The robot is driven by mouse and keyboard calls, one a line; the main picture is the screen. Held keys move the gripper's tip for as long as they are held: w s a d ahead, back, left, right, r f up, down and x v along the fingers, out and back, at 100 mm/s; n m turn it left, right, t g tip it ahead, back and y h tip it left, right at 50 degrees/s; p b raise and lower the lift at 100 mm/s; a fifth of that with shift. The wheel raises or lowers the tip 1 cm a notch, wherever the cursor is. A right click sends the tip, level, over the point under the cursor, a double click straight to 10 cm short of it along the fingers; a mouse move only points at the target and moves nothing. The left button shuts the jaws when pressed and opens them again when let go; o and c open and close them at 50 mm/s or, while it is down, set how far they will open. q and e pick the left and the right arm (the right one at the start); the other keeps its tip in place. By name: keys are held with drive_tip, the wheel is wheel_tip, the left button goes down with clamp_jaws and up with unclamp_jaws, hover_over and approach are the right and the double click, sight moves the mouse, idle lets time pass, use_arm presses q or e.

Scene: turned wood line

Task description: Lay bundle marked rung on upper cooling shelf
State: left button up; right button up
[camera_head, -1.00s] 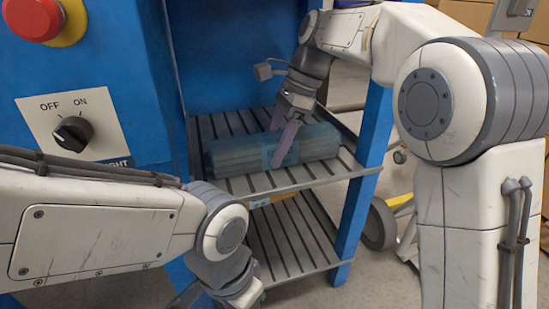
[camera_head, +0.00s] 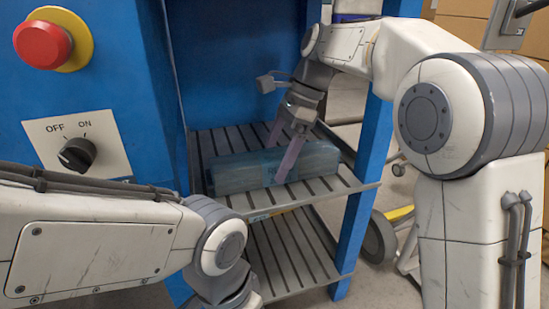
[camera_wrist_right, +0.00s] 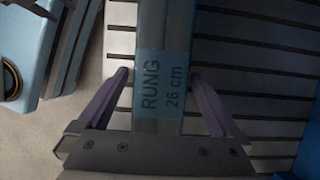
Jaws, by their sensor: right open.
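The bundle marked rung (camera_head: 235,174) is a long, blue-wrapped block lying flat on the slatted upper cooling shelf (camera_head: 342,184). In the right wrist view its label reads "RUNG 26 cm" on the bundle (camera_wrist_right: 163,85). My right gripper (camera_head: 279,158) is open, with one finger on each side of the bundle. In the right wrist view the fingers of the right gripper (camera_wrist_right: 160,85) stand apart from the bundle with gaps. The left arm comes in at lower left; its fingertips are not visible.
A lower slatted shelf (camera_head: 283,250) sits below and looks empty where visible. A blue post (camera_head: 368,150) stands at the rack's front right. A red button (camera_head: 42,44) and an OFF/ON knob (camera_head: 77,154) are on the blue panel at left. A wheel (camera_head: 379,238) stands right of the rack.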

sight(278, 155)
drive_tip(key=p+v, duration=0.5)
drive_tip(key=v, duration=0.1)
drive_tip(key=shift+r, duration=0.2)
drive_tip(key=shift+d, duration=0.1)
drive_tip(key=shift+f, duration=0.1)
